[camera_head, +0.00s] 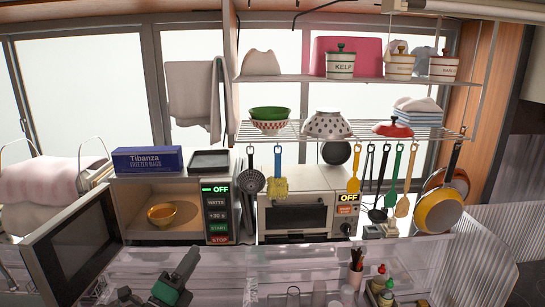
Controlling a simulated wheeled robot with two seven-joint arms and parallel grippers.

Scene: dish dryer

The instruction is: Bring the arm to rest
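My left gripper (184,265) shows at the bottom left, in front of the counter, as dark grey parts with a green patch. It is small and seen at an angle, so I cannot tell whether its fingers are open or shut. No held object can be made out. It is below and in front of the microwave (192,192), apart from it. The microwave's door (75,247) hangs open to the left, and a yellow-orange bowl (162,214) sits inside. My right gripper is not in view.
A toaster oven (296,219) stands right of the microwave. Utensils and pans, including a yellow pan (438,212), hang from the wire rack (285,131). Glasses and bottles (385,293) stand at the front right. The open microwave door juts forward near my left arm.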

